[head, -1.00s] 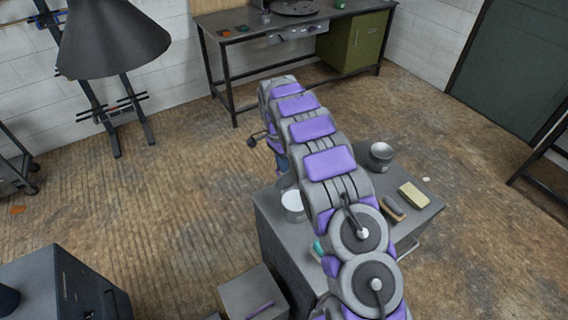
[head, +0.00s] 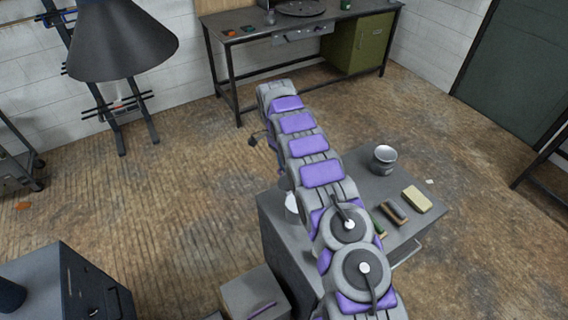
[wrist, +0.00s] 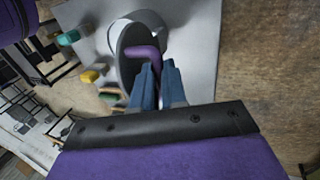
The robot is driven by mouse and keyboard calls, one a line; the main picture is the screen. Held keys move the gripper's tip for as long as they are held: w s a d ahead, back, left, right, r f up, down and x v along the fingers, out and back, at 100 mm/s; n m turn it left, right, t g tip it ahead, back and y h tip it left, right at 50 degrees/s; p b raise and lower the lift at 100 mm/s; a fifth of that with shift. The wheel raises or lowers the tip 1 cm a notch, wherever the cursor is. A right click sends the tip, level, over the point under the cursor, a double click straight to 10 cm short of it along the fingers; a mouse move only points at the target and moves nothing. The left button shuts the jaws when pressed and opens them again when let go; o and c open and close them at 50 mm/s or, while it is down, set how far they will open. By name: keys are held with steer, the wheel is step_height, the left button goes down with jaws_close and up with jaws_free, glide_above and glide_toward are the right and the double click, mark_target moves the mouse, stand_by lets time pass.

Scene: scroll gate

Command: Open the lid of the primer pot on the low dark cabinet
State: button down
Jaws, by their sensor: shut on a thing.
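The primer pot (head: 291,203) stands at the left edge of the low dark cabinet (head: 283,245), its pale inside partly showing beside my arm. In the wrist view the pot (wrist: 122,32) shows as a pale ring at the top. Its dark round lid (wrist: 128,67) is tilted up from the rim, with part of the opening uncovered. My gripper (wrist: 158,72), with blue fingers, is shut on the lid's purple bent handle (wrist: 143,52). In the head view my arm hides the gripper and most of the lid.
On the cabinet's right part are a grey can (head: 384,161), a brown brush (head: 395,212) and a yellow block (head: 417,199). A low grey box (head: 254,292) stands at the cabinet's left front. Floor to the left is open. A workbench (head: 290,35) stands behind.

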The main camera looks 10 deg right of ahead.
stand_by(0.4)
steer(key=c, duration=1.2)
jaws_free()
steer(key=shift+o, duration=0.2)
steer(key=shift+r, duration=1.8)
steer(key=s+d+r, duration=0.1)
steer(key=s, duration=1.4)
steer(key=shift+s+r, duration=0.15)
steer(key=shift+s, duration=0.25)
